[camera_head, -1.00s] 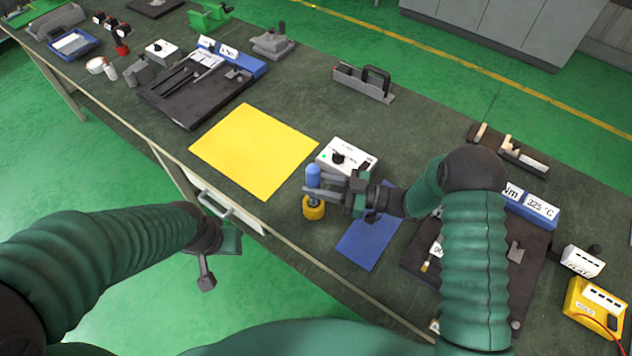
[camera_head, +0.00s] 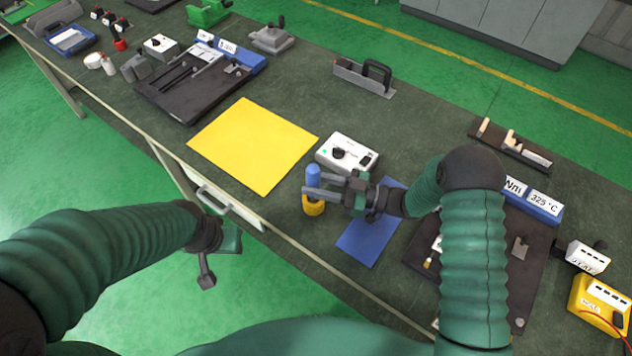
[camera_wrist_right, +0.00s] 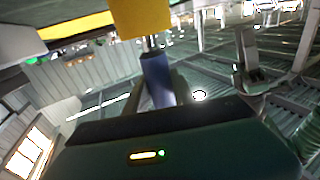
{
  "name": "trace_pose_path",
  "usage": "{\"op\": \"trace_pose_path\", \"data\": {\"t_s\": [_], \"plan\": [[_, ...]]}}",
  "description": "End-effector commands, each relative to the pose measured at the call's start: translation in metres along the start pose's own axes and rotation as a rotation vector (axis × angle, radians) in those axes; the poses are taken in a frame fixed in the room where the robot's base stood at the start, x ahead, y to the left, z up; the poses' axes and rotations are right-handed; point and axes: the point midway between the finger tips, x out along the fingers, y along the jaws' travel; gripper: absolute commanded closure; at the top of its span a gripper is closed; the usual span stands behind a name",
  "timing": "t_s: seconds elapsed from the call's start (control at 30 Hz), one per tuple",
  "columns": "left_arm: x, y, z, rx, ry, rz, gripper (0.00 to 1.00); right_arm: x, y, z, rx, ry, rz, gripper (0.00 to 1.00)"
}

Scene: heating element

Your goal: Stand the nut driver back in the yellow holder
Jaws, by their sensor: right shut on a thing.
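The nut driver (camera_head: 313,176) has a blue handle and stands upright at the yellow holder (camera_head: 313,208), near the table's front edge. My right gripper (camera_head: 313,191) is shut on the handle, just above the holder. In the right wrist view the blue handle (camera_wrist_right: 157,75) sits between the fingers, and a short metal shaft shows between it and the yellow holder (camera_wrist_right: 141,18). The shaft is in line with the holder and appears to enter it; how deep is hidden. My left gripper (camera_head: 207,275) hangs beside the table, away from the holder; its opening is unclear.
A white box with a black knob (camera_head: 347,154) stands just behind the holder. A blue mat (camera_head: 367,240) lies to its right, and a yellow mat (camera_head: 253,145) to its left. A dark board (camera_head: 420,255) lies partly behind my right arm.

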Motion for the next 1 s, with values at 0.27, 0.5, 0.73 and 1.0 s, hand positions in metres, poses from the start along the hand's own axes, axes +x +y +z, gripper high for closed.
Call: {"op": "trace_pose_path", "data": {"t_s": [0.27, 0.5, 0.73, 1.0], "plan": [[0.006, 0.0, 0.001, 0.0, 0.0, 0.0, 0.64, 0.0, 0.0, 0.007, -0.001, 0.002, 0.0, 1.0], [0.008, 0.0, 0.002, 0.0, 0.0, 0.0, 0.64, 0.0, 0.0, 0.01, -0.001, 0.002, 0.0, 0.64], [0.008, 0.0, 0.002, 0.0, 0.0, 0.0, 0.64, 0.0, 0.0, 0.011, 0.0, 0.001, 0.0, 0.45], [0.008, 0.0, 0.002, 0.0, 0.0, 0.0, 0.64, -0.001, 0.0, 0.012, 0.001, -0.001, 0.0, 0.45]]}}
